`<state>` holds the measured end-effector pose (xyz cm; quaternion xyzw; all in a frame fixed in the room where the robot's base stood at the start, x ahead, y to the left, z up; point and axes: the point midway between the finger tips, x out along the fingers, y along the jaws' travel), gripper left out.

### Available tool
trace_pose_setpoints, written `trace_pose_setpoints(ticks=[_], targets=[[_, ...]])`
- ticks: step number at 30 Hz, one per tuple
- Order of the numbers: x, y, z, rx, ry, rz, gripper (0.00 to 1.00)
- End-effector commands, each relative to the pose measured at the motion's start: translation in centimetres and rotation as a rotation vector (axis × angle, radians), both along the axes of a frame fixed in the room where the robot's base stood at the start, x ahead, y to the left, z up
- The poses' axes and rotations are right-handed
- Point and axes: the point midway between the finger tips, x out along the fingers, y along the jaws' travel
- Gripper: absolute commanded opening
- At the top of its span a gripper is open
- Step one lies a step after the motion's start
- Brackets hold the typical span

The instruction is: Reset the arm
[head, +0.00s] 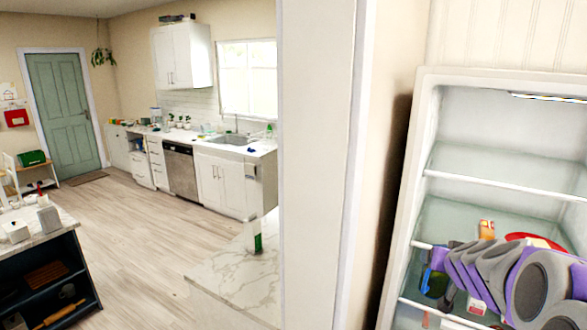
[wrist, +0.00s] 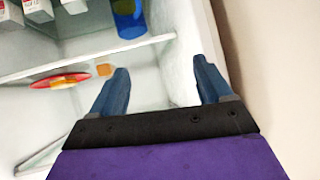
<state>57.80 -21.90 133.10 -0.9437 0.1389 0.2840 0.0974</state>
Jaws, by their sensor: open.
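My gripper (wrist: 158,84) is open and empty in the wrist view, its two blue fingers spread apart with nothing between them. It is in front of or inside the open shelved fridge (wrist: 105,52), beside a white shelf edge. In the head view, my purple and grey arm reaches from the lower right into the fridge (head: 428,150).
An orange box (head: 487,228) and a red round item (head: 538,240) sit on a fridge shelf. The wrist view shows a blue container (wrist: 128,18), white cartons (wrist: 33,8) and a red-yellow item (wrist: 60,80). A wall (head: 315,160) stands left of the fridge; open floor (head: 130,225) lies beyond.

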Motion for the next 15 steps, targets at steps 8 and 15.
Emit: trace_pose_setpoints(ticks=[8,15], targets=[[-5.3,13.3,-3.3,0.126,0.176,0.266,0.79],[-17.4,23.2,-8.4,0.198,0.510,0.446,0.79]])
